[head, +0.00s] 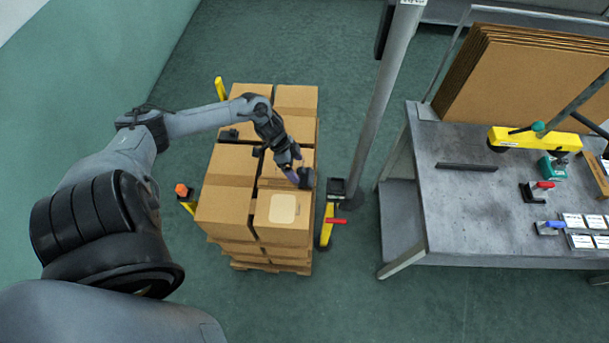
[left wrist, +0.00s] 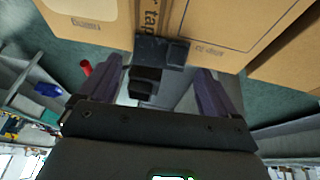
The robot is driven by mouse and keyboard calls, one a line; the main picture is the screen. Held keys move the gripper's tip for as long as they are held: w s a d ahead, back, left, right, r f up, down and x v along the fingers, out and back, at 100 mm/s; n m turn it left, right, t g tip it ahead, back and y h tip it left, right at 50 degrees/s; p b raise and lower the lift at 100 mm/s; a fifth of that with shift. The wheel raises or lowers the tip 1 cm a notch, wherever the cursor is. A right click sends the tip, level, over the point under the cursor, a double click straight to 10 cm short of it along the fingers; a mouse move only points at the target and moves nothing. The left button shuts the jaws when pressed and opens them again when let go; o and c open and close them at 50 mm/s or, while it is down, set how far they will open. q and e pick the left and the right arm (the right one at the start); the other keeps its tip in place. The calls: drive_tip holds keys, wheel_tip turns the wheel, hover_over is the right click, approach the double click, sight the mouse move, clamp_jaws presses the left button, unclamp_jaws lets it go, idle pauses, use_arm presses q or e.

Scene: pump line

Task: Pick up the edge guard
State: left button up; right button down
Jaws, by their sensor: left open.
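A small black edge guard (head: 306,178) sits on the right edge of the carton stack in the head view. In the left wrist view the black edge guard (left wrist: 152,48) lies against the carton edge, over a strip of printed tape. My left gripper (head: 291,173) is above the right side of the stack, close beside the guard. In the left wrist view its purple fingers (left wrist: 160,70) are apart, with the guard just beyond the gap between their tips. I cannot tell whether they touch it. My right gripper is not in view.
Cartons (head: 225,205) are stacked on a pallet (head: 270,267). A yellow post (head: 327,226) with a red handle and a grey pole (head: 380,110) stand close on the right. A grey workbench (head: 450,215) carries tools and a dark bar (head: 467,167).

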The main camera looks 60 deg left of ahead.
sight(303, 177)
use_arm(q)
drive_tip(key=shift+b+x, duration=0.45)
drive_tip(key=shift+x, duration=2.2)
drive_tip(key=shift+a, duration=0.1)
drive_tip(key=c, duration=0.8)
